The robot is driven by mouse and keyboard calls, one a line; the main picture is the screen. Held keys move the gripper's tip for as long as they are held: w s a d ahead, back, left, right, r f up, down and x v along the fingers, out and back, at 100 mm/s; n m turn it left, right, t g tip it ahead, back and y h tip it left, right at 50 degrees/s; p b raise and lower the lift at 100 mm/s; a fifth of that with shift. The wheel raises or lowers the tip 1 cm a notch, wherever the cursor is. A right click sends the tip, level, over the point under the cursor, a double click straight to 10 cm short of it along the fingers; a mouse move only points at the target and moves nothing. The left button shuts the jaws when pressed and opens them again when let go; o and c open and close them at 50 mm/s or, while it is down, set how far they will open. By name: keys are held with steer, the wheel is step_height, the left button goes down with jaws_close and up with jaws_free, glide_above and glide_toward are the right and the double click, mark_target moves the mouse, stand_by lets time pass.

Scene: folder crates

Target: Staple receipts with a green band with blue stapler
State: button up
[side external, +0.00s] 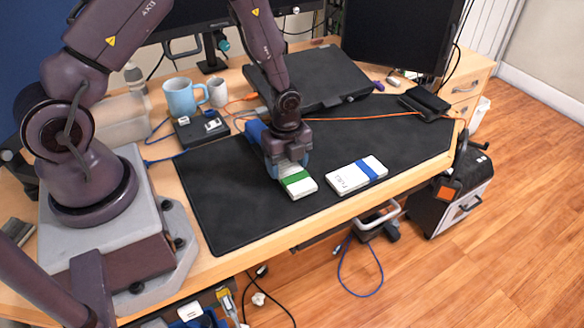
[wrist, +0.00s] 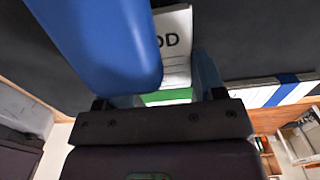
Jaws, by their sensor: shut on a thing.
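My gripper (side external: 287,166) points down over the mat and is shut on the blue stapler (side external: 256,131). The stapler sticks out behind the gripper in the side view. In the wrist view the stapler (wrist: 100,40) fills the upper left and hides part of the jaws (wrist: 165,88). The white receipts with a green band (side external: 305,188) lie on the mat just under and in front of my gripper, partly hidden by it. In the wrist view these receipts (wrist: 175,22) show between stapler and finger. I cannot tell whether the stapler touches them.
Another white stack with a blue band (side external: 343,180) lies to the right on the black mat (side external: 225,215). Behind are a closed black laptop (side external: 315,80), a blue mug (side external: 180,97) and a small black box (side external: 190,133). An orange cable (side external: 350,117) crosses the mat. The mat's front left is clear.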

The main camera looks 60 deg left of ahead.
mark_target(286, 165)
steer(key=shift+a, duration=0.3)
steer(key=o, duration=1)
steer(key=shift+r, duration=0.1)
steer(key=shift+r, duration=1.4)
step_height(286, 165, up, 13)
